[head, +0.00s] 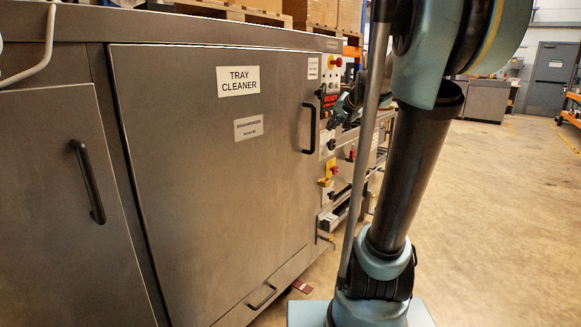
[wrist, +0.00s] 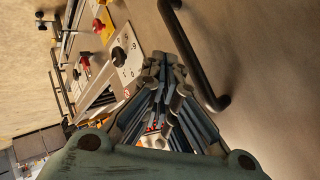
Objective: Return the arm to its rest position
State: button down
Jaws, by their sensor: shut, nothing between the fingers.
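My arm stands upright on the right side of the head view, in front of the tray cleaner (head: 190,180). My gripper (wrist: 164,72) fills the lower middle of the wrist view, with its fingertips together and nothing between them. In the head view my gripper (head: 345,106) is small and partly hidden behind my arm, near the control panel. The tray cleaner's large door is shut. Its black door handle (head: 309,128) also shows in the wrist view (wrist: 193,52), to the right of my fingertips. I cannot tell the exact gap between them.
A second handle (head: 87,182) is on the left door. Concrete floor (head: 480,220) lies open to the right. A grey door (head: 553,79) stands far back.

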jog(key=s+d+f+n+g+h, duration=0.1)
jog(key=s+f+g, duration=0.1)
jog(key=s+f, duration=0.6)
jog(key=s+f+n+g+h, duration=0.1)
jog(key=s+f+g, duration=0.2)
jog(key=s+f, duration=0.6)
jog(key=s+d+f+n+g+h, duration=0.1)
jog(key=s+f, duration=0.8)
jog(key=s, duration=1)
jog(key=shift+s+d+f+n+g+h, duration=0.2)
jog(key=shift+d+n+g+h, duration=0.15)
jog(key=shift+n+g+h, duration=0.35)
jog(key=shift+w+f, duration=0.2)
jog(key=shift+w, duration=0.25)
